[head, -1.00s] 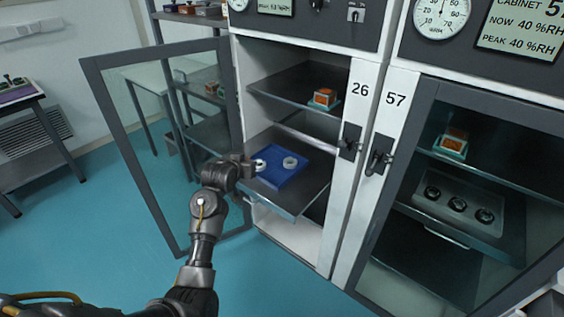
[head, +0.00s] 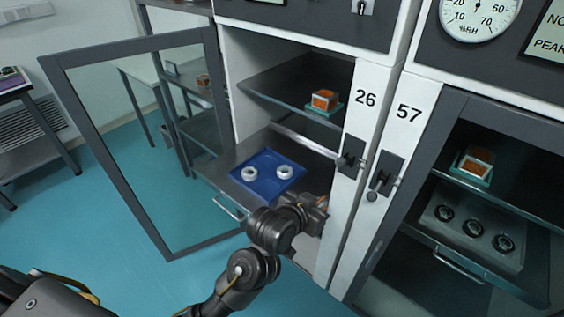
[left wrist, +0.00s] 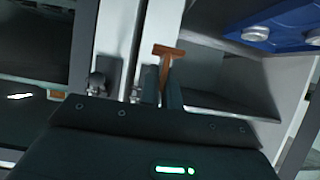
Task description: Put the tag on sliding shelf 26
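My left gripper (head: 318,204) is at the right front of the pulled-out shelf of cabinet 26, below the door latch. In the left wrist view its two fingers (left wrist: 161,85) are close together on an orange-brown T-shaped tag (left wrist: 167,52), whose wide end sticks out past the fingertips. Only a small orange bit of the tag (head: 322,202) shows in the head view. The sliding shelf (head: 225,182) bears a blue tray (head: 265,181) with two white rings. My right gripper is not in view.
The glass door (head: 125,130) of cabinet 26 stands open at the left. A fixed upper shelf holds an orange block (head: 323,98). Cabinet 57 (head: 435,140) is at the right, its door shut. Latches (head: 350,155) stick out beside the opening.

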